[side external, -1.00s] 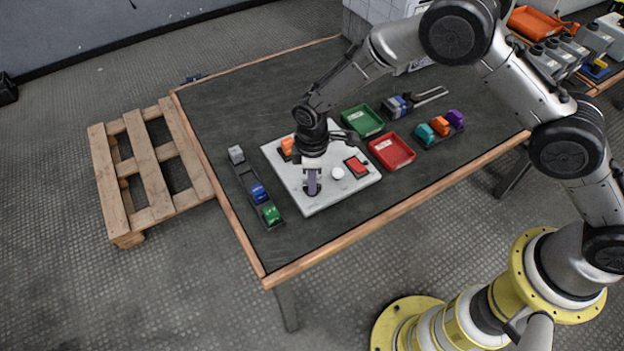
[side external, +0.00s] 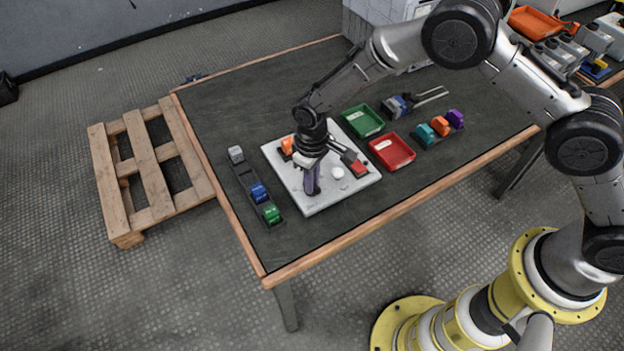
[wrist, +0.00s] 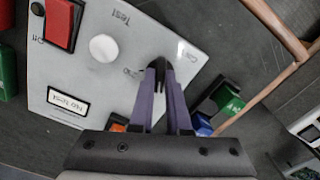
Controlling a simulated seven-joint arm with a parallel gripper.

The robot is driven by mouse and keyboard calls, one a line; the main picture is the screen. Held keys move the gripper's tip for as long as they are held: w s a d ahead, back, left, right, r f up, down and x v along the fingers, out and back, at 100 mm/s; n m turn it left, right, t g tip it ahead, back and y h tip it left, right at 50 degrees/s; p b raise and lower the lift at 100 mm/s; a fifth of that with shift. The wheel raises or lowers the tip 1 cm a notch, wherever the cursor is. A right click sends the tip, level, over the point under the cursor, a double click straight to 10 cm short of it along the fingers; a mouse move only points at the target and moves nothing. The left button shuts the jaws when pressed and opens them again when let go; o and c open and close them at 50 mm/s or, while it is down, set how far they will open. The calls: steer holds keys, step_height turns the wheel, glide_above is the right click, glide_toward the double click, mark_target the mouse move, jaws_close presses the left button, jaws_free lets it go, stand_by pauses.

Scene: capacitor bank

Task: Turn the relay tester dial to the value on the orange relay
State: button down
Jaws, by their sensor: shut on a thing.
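The relay tester (side external: 318,203) is a flat white panel on the table, with a red switch, a round white button and an orange relay (side external: 287,146) at its back left. The relay's value cannot be read. My gripper (side external: 312,190) points down at the panel's front-left part. In the wrist view, my purple fingers (wrist: 161,68) are close together on a small dark piece, apparently the dial, which they mostly hide. The tester panel (wrist: 130,75) shows printed labels around it there, partly cut off. The orange relay (wrist: 117,127) is mostly hidden behind my gripper.
A dark rack (side external: 245,178) with grey, blue and green relays stands left of the tester. A green tray (side external: 362,121) and a red tray (side external: 392,151) lie to its right, with another relay rack (side external: 436,140) beyond. The table's front is clear.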

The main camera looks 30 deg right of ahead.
steer(key=m, duration=0.4)
steer(key=shift+r+m, duration=0.1)
steer(key=shift+m, duration=0.2)
stand_by(0.3)
steer(key=c, duration=0.9)
jaws_free()
step_height(320, 180, up, 14)
steer(key=shift+f, duration=0.1)
